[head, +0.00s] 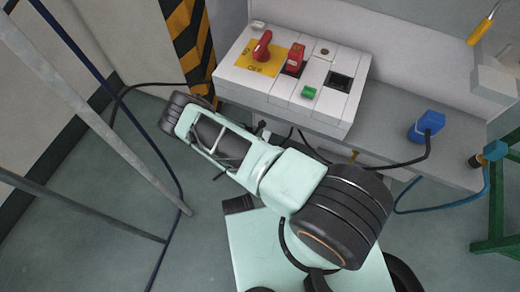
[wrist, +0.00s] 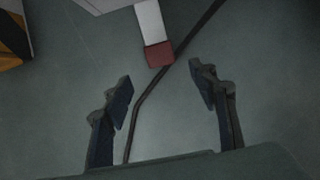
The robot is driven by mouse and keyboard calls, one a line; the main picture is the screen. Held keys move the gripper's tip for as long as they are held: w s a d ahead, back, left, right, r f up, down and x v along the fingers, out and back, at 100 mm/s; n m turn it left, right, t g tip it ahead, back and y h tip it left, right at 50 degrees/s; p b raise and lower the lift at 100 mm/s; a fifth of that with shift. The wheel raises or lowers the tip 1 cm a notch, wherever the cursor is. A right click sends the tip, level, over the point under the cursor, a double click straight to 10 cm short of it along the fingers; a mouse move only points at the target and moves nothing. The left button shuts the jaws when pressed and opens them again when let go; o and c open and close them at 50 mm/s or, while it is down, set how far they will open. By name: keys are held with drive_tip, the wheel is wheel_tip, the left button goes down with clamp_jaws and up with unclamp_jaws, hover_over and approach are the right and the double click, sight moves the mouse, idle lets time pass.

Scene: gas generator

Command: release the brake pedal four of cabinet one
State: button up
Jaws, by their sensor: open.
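In the wrist view, a white bar with a dark red end block (wrist: 158,54) sticks out from the top edge over the grey floor; it looks like a pedal, but no label shows, so I cannot tell its number. My gripper (wrist: 161,80) is open and its gap is empty. The red block lies between and slightly above the fingertips in the picture, apart from both. Its height relative to the fingers is unclear. In the head view, a white cabinet (head: 340,104) carries red switches. My arm covers the area in front of it, and neither the pedal nor my fingers can be made out.
A black cable (wrist: 175,70) runs on the floor under the gripper. A yellow-black striped post (head: 188,40) stands left of the cabinet. Metal poles (head: 85,105) stand at the left. A blue plug (head: 427,125) sits on the ledge at the right.

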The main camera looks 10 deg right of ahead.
drive_tip(key=b+x, duration=0.4)
drive_tip(key=x, duration=0.5)
drive_tip(key=shift+f, duration=0.25)
drive_tip(key=shift+c, duration=0.2)
